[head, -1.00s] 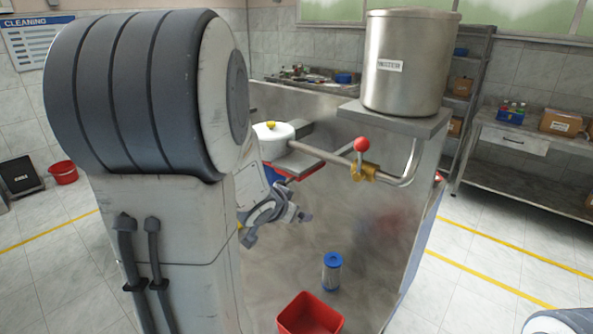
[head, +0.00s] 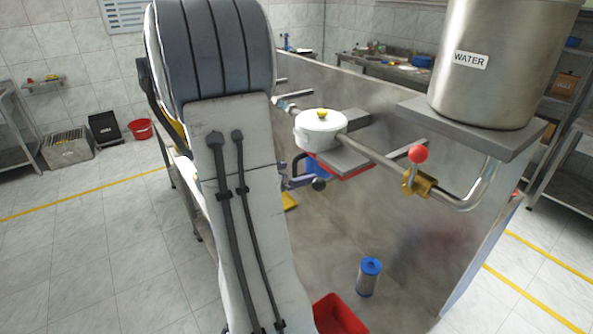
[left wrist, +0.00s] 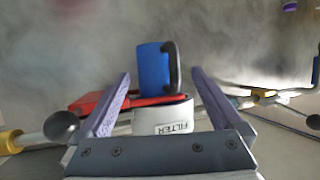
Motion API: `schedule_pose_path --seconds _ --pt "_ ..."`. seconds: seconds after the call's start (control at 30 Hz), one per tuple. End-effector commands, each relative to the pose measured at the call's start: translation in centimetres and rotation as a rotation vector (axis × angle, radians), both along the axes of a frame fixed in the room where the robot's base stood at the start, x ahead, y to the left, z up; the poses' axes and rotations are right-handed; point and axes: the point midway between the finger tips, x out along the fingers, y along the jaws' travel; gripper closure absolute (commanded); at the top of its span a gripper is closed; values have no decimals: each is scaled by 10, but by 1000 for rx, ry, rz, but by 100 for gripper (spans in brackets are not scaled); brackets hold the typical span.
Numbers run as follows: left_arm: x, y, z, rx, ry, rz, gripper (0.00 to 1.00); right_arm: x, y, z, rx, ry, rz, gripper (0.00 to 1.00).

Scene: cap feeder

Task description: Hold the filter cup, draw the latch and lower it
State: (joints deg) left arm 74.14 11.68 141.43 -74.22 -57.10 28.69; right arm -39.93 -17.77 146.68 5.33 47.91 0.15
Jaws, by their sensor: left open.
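The white filter head (head: 320,125) with a yellow button on top sits on the pipe at the wall panel. Under it the blue filter cup (head: 298,166) is mostly hidden by the head and my gripper. The red latch (head: 352,172) shows below a grey bracket. In the left wrist view the blue cup (left wrist: 154,68), with a dark band at its right, stands between and beyond the fingers. The red latch (left wrist: 88,101) and the head labelled FILTER (left wrist: 165,117) also show there. My left gripper (head: 303,178) is open beside the cup, its fingers (left wrist: 161,73) spread, holding nothing. My right gripper is out of view.
A WATER tank (head: 490,75) stands on a shelf at the right. Its pipe carries a brass valve (head: 416,184) with a red knob (head: 418,154). Below are a blue-capped filter cartridge (head: 367,280) and a red bin (head: 340,316). The panel between them and the cup is clear.

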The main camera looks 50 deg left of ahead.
Motion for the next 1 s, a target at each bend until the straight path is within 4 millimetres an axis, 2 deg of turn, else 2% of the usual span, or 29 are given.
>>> schedule_pose_path --seconds 0.3,0.5,0.7,0.97,1.0 --pt "55 4 -21 -3 3 -14 0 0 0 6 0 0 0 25" --pt "80 11 -32 -1 3 -12 0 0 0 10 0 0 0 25" --pt "90 15 -37 -1 3 -8 0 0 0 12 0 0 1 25" --pt "90 16 -37 0 2 -6 0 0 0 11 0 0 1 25" --pt "90 16 -37 0 2 -6 12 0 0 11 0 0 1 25"
